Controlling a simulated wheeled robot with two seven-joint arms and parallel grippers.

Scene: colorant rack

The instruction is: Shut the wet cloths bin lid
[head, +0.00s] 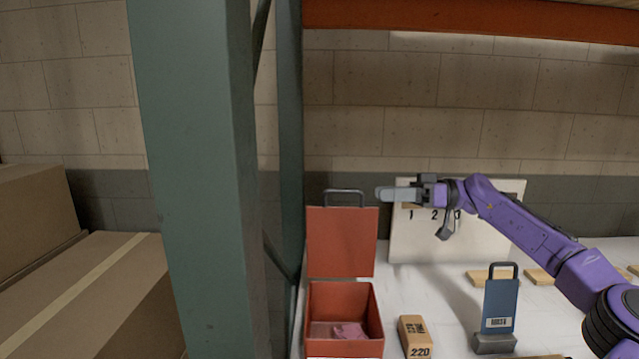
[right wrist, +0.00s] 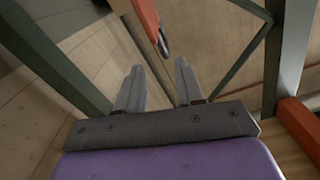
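The wet cloths bin is a red open box (head: 374,325) on the white shelf in the head view, with pinkish cloth (head: 348,331) inside. Its red lid (head: 341,243) stands upright at the back, open, with a grey loop handle (head: 344,191) on its top edge. My right gripper (head: 379,193) is just right of the handle at about the same height in the picture; I cannot tell its depth gap. In the right wrist view its two fingers (right wrist: 158,72) are apart with nothing between them. My left gripper is not in view.
A green rack post (head: 195,180) stands left of the bin. Right of it are a wooden block (head: 415,337) marked 220 and a blue handled plate (head: 500,303) in a grey base. A numbered pale board (head: 405,240) stands behind. Cardboard boxes (head: 100,290) sit far left.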

